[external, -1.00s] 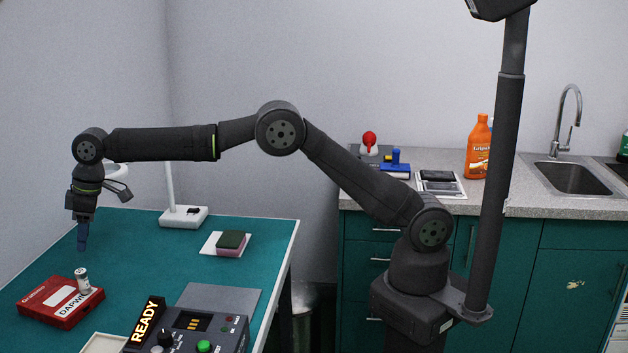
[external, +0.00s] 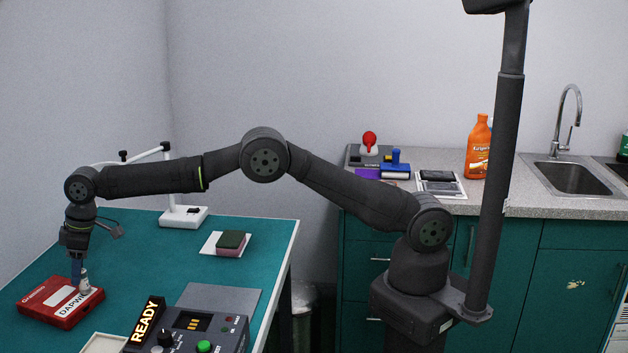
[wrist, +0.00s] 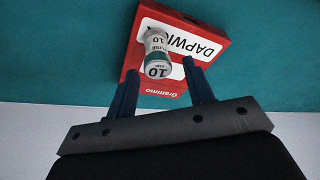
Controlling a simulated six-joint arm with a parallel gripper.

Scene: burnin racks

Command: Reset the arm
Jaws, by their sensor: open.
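My gripper (external: 77,272) is low over the left end of the teal table, just above a red box. In the wrist view my gripper (wrist: 163,76) is open, with its two blue fingers apart. A small white and grey cylinder marked 10 (wrist: 157,55) stands on the red box (wrist: 179,83), between and just beyond the fingertips. The cylinder also shows in the external view (external: 85,284), beside the fingers. I cannot tell whether they touch it. The red box (external: 40,296) carries a white label reading DAPW, partly covered.
A control unit (external: 190,328) with a READY sign stands at the table's front, beside a grey mat (external: 240,298). A sponge (external: 231,243) lies on a white pad, near a white lamp stand (external: 183,216). A counter with a sink (external: 573,177) is at the right.

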